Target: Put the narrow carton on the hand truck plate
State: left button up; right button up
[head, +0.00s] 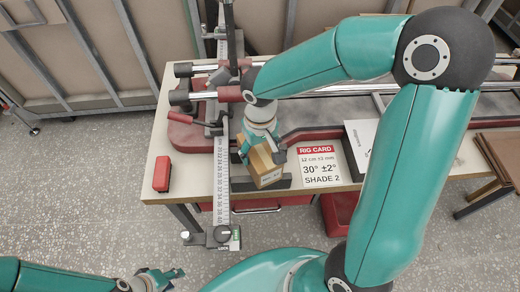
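The narrow carton (264,168) is a small brown cardboard box with a dark printed mark on its lower end. It is tilted in the head view, over the front part of the bench. My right gripper (262,151) comes down on it from above, with dark fingers on both sides of it, shut on it. Whether the carton's underside touches the dark strip below it, I cannot tell. My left gripper (166,279) is empty and looks open, low at the bottom left, in front of the bench. I cannot make out a hand truck plate for certain.
The bench (190,187) carries a red rail machine (190,135) with a long ruler bar (222,165) left of the carton. A rig card (320,165) lies to the right, a red block (162,173) to the left. A red bin (338,212) stands below. The speckled floor is clear at left.

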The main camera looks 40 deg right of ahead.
jog(key=o, duration=0.4)
